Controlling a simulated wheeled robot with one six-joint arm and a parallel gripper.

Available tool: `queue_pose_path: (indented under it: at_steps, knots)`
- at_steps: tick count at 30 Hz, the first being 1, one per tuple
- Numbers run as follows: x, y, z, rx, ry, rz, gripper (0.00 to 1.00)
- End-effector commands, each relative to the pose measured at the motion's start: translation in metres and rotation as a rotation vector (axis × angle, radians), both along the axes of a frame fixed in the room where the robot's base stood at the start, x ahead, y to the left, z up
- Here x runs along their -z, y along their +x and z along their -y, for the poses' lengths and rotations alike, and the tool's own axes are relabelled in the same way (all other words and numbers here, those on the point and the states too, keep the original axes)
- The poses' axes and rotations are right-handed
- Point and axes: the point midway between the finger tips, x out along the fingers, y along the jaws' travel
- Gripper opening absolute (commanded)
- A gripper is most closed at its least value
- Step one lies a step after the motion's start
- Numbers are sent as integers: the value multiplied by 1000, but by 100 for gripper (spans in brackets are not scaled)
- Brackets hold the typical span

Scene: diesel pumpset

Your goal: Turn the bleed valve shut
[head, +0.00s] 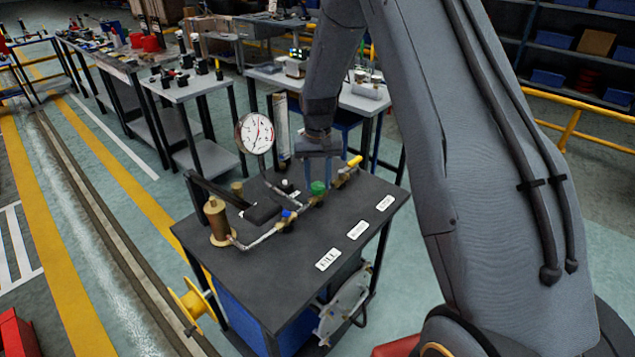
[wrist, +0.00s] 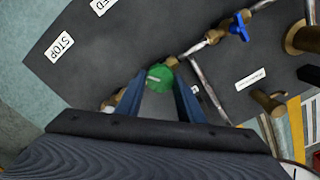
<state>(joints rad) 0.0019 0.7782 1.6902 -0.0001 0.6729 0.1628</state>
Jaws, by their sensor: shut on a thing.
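A round green knob (head: 318,188) sits on the pipe line on the dark bench top, between a blue-handled valve (head: 287,214) and a yellow-handled valve (head: 353,162). I take the green knob to be the bleed valve. In the wrist view the green knob (wrist: 158,78) has a pale mark on its top face. My gripper (wrist: 158,88) reaches down over it, with one blue finger on each side, shut on the knob. In the head view my gripper (head: 316,172) is partly hidden by its own wrist. The yellow handle is not clear in the wrist view.
A pressure gauge (head: 256,133) stands behind the pipes. White label plates (head: 328,259) line the clear front strip.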

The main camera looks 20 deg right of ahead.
Motion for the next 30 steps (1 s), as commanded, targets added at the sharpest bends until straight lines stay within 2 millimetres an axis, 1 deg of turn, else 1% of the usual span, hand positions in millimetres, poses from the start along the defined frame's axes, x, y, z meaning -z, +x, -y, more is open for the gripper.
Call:
queue_pose_path:
  at_steps: [6, 15, 21, 30]
  knots:
    - [1, -1, 0, 203, 0, -2, 12]
    - [0, -1, 0, 444, 0, -1, 12]
    - [1, -1, 1, 553, -1, -2, 12]
    - [0, -1, 0, 629, -1, -2, 12]
